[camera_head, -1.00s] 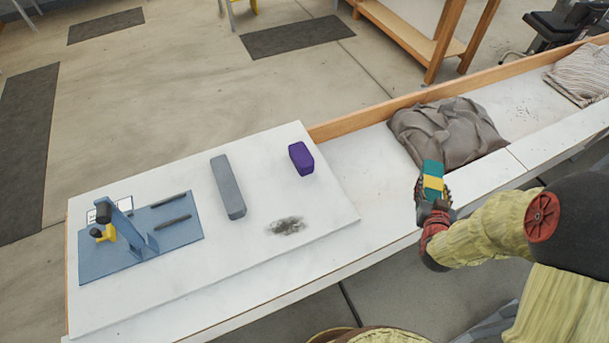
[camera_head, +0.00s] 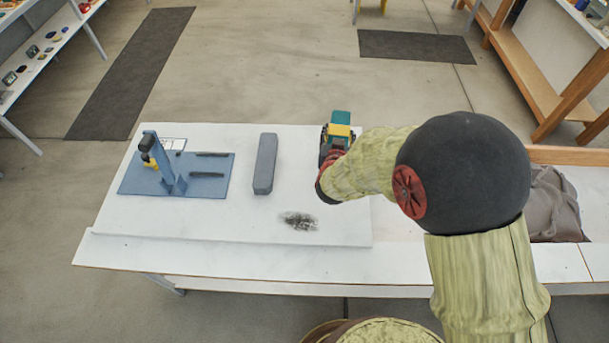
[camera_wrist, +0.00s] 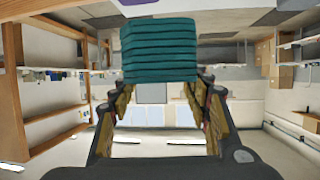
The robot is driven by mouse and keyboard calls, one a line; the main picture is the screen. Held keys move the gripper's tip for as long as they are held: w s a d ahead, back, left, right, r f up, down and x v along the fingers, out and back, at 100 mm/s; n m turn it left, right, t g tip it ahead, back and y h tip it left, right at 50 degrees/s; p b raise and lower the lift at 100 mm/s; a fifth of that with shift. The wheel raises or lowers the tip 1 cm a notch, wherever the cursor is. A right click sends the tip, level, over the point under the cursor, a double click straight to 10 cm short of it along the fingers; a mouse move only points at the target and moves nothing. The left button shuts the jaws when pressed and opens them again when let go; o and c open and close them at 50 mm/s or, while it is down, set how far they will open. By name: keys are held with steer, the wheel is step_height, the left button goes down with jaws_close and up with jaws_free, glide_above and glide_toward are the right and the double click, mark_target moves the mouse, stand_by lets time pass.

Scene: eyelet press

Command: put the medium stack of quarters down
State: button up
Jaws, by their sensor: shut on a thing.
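My gripper (camera_head: 339,132) is shut on a teal stack of folded quarters (camera_head: 341,116). In the wrist view, the stack (camera_wrist: 160,52) shows several even layers, held level between the fingertips of my gripper (camera_wrist: 158,90). In the head view, the gripper and stack are over the right part of the white board (camera_head: 225,222). I cannot tell how high the stack is above it. The medium place is not marked in any way I can read.
A grey bar (camera_head: 265,165) lies left of my gripper, with a dark smudge (camera_head: 299,221) in front. The blue press base (camera_head: 208,186) stands further left. A grey-brown cloth heap (camera_head: 553,205) lies right, partly behind my arm. Board space between bar and gripper is clear.

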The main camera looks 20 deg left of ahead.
steer(key=s+a+r+n+y, duration=0.1)
steer(key=s+a, duration=0.4)
steer(key=a, duration=0.6)
steer(key=s+a, duration=0.5)
steer(key=a, duration=0.6)
steer(key=b, duration=0.4)
glide_above(304, 172)
steer(key=f, duration=0.8)
steer(key=shift+s+a+f, duration=0.2)
steer(key=shift+a+f, duration=0.05)
steer(key=shift+f, duration=0.1)
steer(key=shift+w+d+f+b, duration=0.15)
steer(key=shift+f+b, duration=0.25)
steer(key=shift+f, duration=0.6)
steer(key=shift+w+d+f+b, duration=0.1)
steer(key=shift+d+f+b, duration=0.25)
steer(key=shift+f, duration=0.6)
steer(key=shift+a, duration=0.15)
steer(key=shift+f, duration=0.25)
steer(key=o, duration=1.5)
steer(key=shift+s, duration=0.1)
steer(key=shift+r, duration=0.1)
